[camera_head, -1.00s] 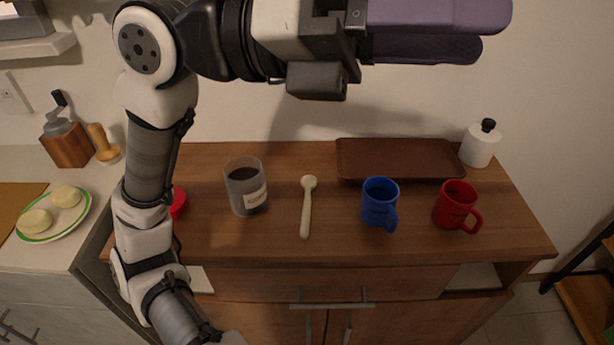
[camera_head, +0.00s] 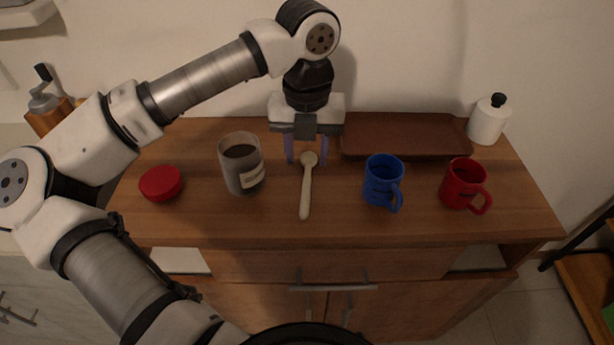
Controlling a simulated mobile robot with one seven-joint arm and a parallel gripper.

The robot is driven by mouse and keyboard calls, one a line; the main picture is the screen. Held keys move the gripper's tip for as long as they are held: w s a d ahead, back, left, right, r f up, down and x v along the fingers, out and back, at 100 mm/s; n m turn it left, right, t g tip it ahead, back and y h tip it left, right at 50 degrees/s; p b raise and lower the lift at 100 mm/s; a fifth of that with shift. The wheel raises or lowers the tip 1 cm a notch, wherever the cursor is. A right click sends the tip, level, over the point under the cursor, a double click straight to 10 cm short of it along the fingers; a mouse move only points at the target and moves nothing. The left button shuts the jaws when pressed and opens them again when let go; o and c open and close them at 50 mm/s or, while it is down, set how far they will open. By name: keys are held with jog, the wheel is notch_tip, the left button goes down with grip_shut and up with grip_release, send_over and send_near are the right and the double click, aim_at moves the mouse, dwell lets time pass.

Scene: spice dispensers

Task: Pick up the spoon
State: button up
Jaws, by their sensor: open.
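The pale wooden spoon (camera_head: 306,192) lies on the brown cabinet top, its bowl toward the wall and its handle toward the front edge. My gripper (camera_head: 307,163) points down at the bowl end of the spoon. Its two purple fingers are apart, one on the left and one on the right of the bowl. I cannot tell whether the fingertips touch the cabinet top. Nothing is held between them.
A labelled jar (camera_head: 241,164) with dark contents stands close left of my gripper, with a red lid (camera_head: 161,183) further left. A brown tray (camera_head: 405,148), a blue mug (camera_head: 383,182), a red mug (camera_head: 464,185) and a white bottle (camera_head: 488,120) are on the right.

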aim_at(306, 187)
notch_tip(306, 187, down, 8)
jog(key=shift+f+p, duration=0.15)
jog(key=shift+p, duration=0.75)
grip_shut()
